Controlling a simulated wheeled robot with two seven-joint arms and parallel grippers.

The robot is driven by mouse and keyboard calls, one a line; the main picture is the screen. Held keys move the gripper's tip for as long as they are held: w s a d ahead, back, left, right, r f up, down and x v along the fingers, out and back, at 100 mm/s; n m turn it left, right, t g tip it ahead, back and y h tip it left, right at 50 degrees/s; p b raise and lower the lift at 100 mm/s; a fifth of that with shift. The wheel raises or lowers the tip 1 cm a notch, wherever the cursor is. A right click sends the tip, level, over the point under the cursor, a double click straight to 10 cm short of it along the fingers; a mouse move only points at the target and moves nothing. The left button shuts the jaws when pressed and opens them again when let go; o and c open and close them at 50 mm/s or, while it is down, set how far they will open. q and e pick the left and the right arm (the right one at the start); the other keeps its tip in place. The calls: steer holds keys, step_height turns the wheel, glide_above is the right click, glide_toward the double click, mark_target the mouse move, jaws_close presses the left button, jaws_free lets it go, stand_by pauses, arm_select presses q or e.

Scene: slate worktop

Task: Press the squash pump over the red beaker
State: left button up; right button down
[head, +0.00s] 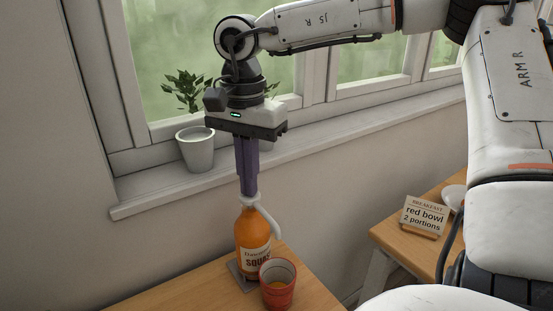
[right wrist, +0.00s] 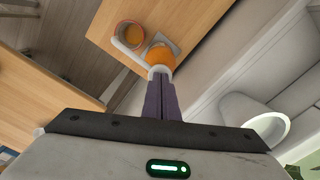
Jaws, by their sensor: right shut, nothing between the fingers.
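An orange squash bottle (head: 252,240) with a white pump head (head: 249,201) stands upright on a small grey base on the wooden table. In the right wrist view the beaker (right wrist: 131,34) lies under the pump's spout (right wrist: 126,44). My right gripper (head: 249,192) points straight down, shut and empty, with its purple fingertips at the top of the pump. The fingertips (right wrist: 160,72) also meet the pump head in the right wrist view. My left gripper is not in view.
A sign (head: 424,216) reading "red bowl, 2 portions" stands on another wooden surface at the right, beside a white dish (head: 454,197). A potted plant (head: 195,150) stands on the windowsill (head: 150,203) behind my right gripper.

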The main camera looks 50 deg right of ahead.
steer(key=shift+r+p, duration=1.4)
steer(key=shift+r, duration=0.35)
step_height(320, 180, up, 6)
steer(key=p, duration=0.5)
